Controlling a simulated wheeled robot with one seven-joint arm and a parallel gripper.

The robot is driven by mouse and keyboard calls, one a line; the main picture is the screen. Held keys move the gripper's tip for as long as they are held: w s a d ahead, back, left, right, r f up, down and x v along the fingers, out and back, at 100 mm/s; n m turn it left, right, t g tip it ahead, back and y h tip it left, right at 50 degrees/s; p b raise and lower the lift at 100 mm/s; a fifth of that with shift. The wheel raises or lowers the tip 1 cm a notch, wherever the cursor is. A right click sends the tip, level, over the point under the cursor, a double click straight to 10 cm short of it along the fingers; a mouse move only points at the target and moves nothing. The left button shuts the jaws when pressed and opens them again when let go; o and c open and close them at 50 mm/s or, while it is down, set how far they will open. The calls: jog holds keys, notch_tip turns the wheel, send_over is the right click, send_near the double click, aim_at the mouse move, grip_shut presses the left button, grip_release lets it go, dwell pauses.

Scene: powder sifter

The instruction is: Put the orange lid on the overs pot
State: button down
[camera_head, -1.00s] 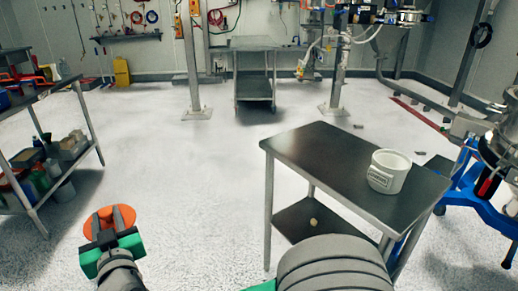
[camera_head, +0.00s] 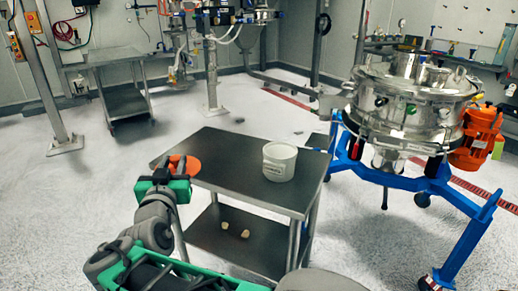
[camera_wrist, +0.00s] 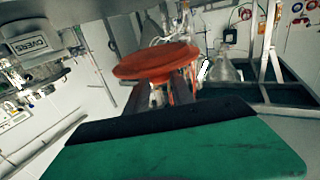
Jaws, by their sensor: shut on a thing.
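The orange lid (camera_head: 188,167) is a round disc held in my gripper (camera_head: 170,178), over or beside the left edge of the steel table. In the wrist view the lid (camera_wrist: 155,62) sits between the dark fingertips, seen nearly edge-on. The overs pot (camera_head: 279,164) is a white open-topped pot standing upright on the table, to the right of the lid and apart from it. In the wrist view the pot (camera_wrist: 32,62) appears at the upper left, upside down, with its label reading OVERS.
The steel table (camera_head: 225,178) has a bare top around the pot. Small beige pieces (camera_head: 235,230) lie on its lower shelf. A steel sifter (camera_head: 415,105) on a blue wheeled frame (camera_head: 410,182) stands to the right. Another steel table (camera_head: 115,60) is at the back left.

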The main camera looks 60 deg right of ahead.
jog(key=s+d+r+m+g+h+p, duration=0.15)
jog(key=s+d+r+m+g, duration=0.35)
jog(key=s+d, duration=0.55)
jog(key=s+d+r+m+g+h+p, duration=0.1)
jog(key=s+d+r+m+g+h, duration=0.15)
jog(key=s+d+r+g, duration=0.8)
jog(key=w+d+f+t, duration=0.1)
jog(key=w+d+f, duration=0.1)
jog(key=f, duration=0.4)
jog(key=w+d+f+t, duration=0.1)
jog(key=w+d+f, duration=0.1)
jog(key=f, duration=0.4)
jog(key=w+d+f+t+b, duration=0.1)
jog(key=w+d+f+t, duration=0.1)
jog(key=f, duration=0.4)
jog(key=shift+w+d+f+y, duration=0.25)
jog(key=shift+d+f+y, duration=0.05)
jog(key=shift+d+y, duration=0.1)
jog(key=c, duration=1.2)
grip_release()
jog(key=shift+c, duration=0.2)
jog(key=shift+o, duration=0.8)
jog(key=shift+a, duration=0.1)
